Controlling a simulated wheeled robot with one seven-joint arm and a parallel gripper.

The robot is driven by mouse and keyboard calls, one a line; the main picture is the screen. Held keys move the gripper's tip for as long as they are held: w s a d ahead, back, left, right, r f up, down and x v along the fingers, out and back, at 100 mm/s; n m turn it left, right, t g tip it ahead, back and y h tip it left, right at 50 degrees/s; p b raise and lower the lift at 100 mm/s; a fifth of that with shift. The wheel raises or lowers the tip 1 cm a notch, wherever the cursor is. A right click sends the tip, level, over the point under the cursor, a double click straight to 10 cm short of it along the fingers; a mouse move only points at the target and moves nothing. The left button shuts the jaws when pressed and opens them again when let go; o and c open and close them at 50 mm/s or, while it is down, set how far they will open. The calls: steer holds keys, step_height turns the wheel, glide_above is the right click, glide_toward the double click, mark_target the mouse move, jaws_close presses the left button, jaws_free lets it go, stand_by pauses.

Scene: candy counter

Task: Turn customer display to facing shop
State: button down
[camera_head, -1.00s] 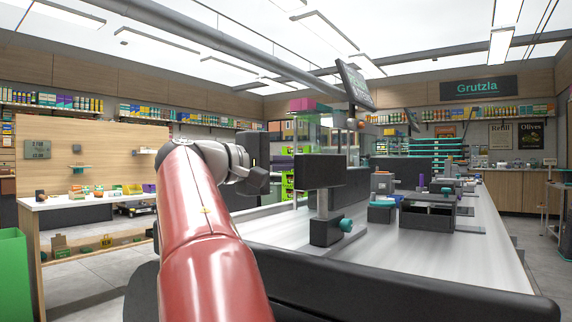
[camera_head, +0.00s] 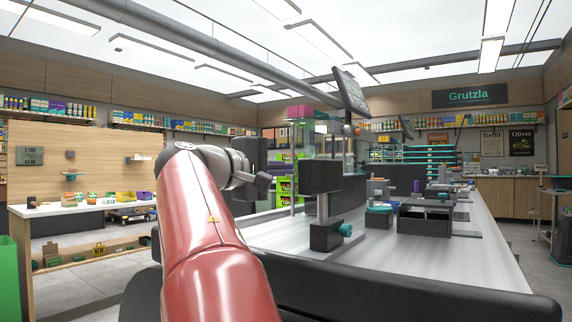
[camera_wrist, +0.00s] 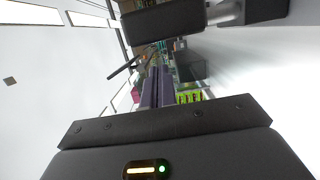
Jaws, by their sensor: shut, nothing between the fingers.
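A dark box-shaped head on a short post (camera_head: 321,175), with a base bearing a teal knob, stands on the near part of the counter; it looks like the customer display. The side toward me is plain black, and I cannot see a lit screen. In the wrist view a dark block (camera_wrist: 163,20) on a light post, probably the same unit, is at the top, close to my gripper. My gripper (camera_wrist: 155,75) shows there as two dark purple fingers, shut and empty, with the block beside them and no clear contact.
A larger tilted screen (camera_head: 350,90) stands on a pole behind the display. The light counter top (camera_head: 470,265) holds several dark devices (camera_head: 425,220) to the right. A black edge (camera_head: 400,290) runs along its near side. A wooden shelf unit (camera_head: 95,165) is at left.

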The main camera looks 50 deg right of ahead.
steer(key=w+a, duration=0.2)
steer(key=a, duration=0.8)
steer(key=shift+w+b, duration=0.35)
steer(key=shift+b, duration=0.05)
steer(key=shift+a, duration=0.1)
